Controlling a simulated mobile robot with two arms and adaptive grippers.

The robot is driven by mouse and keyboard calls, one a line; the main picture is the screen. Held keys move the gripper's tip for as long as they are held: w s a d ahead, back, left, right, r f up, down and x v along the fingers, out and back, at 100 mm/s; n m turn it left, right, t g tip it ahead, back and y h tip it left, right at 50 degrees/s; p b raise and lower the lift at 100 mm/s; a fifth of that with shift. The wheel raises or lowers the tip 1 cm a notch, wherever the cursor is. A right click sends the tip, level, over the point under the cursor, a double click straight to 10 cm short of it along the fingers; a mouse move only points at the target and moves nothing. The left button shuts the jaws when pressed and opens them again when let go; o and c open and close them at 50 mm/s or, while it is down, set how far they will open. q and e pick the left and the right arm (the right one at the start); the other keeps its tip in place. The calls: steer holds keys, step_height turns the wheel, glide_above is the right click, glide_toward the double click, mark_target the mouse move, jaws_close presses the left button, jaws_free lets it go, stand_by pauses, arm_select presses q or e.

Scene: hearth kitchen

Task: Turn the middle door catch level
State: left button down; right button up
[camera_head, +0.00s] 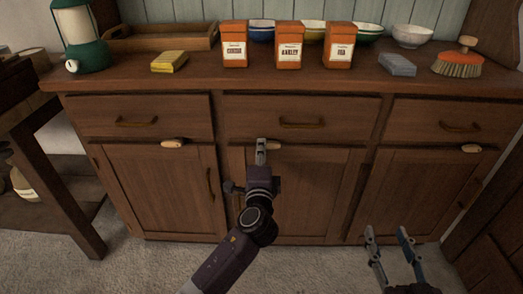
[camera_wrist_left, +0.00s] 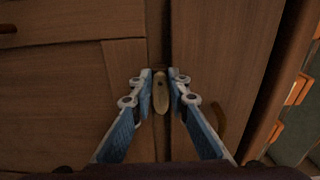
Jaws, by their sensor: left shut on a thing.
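The middle door catch is a small pale wooden bar (camera_wrist_left: 160,95). In the left wrist view it lies between my fingertips, its long side running along the seam between drawer and door, so it looks level. In the head view my left gripper (camera_head: 261,151) covers most of it at the top of the middle door (camera_head: 310,190). My left gripper, also in the left wrist view (camera_wrist_left: 160,84), is shut on the catch. My right gripper (camera_head: 388,236) is open and empty, low in front of the right door.
The left catch (camera_head: 172,143) and right catch (camera_head: 471,148) both lie level. Drawers with handles sit above the doors. The counter holds a green lantern (camera_head: 80,38), orange boxes (camera_head: 289,46), bowls, sponges and a brush (camera_head: 458,62). A side table (camera_head: 50,150) stands at left.

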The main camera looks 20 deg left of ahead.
arm_select(q)
steer(key=c, duration=1.8)
jaws_free()
steer(key=shift+c, duration=0.2)
steer(key=shift+s, duration=0.1)
steer(key=v, duration=1.2)
